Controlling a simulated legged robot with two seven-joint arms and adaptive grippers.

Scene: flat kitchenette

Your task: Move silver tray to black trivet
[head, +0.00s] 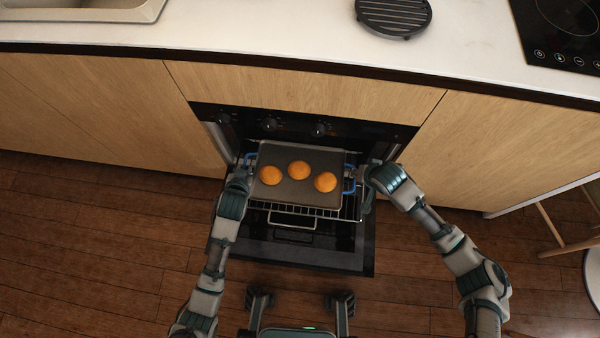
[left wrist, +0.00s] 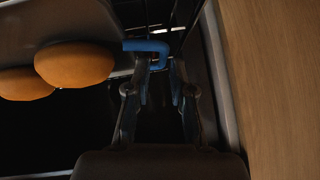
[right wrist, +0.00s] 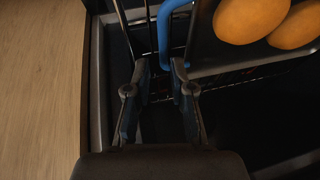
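The silver tray (head: 300,194) lies on the rack of the open oven and carries three round orange-brown buns. It has blue handles at its left and right ends. My left gripper (head: 246,170) is at the left handle; in the left wrist view its fingers (left wrist: 158,75) are apart, with the blue handle (left wrist: 148,45) just beyond them. My right gripper (head: 367,178) is at the right handle; its fingers (right wrist: 160,70) are apart, with the blue handle (right wrist: 164,35) just beyond the gap. The black trivet (head: 393,14), round and ridged, sits empty on the counter.
The oven door (head: 305,250) is folded down below the rack (head: 290,210). The white counter (head: 260,35) is clear left of the trivet. A black cooktop (head: 560,30) lies right, a sink (head: 80,8) left. A wooden-legged stool (head: 555,230) stands at right.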

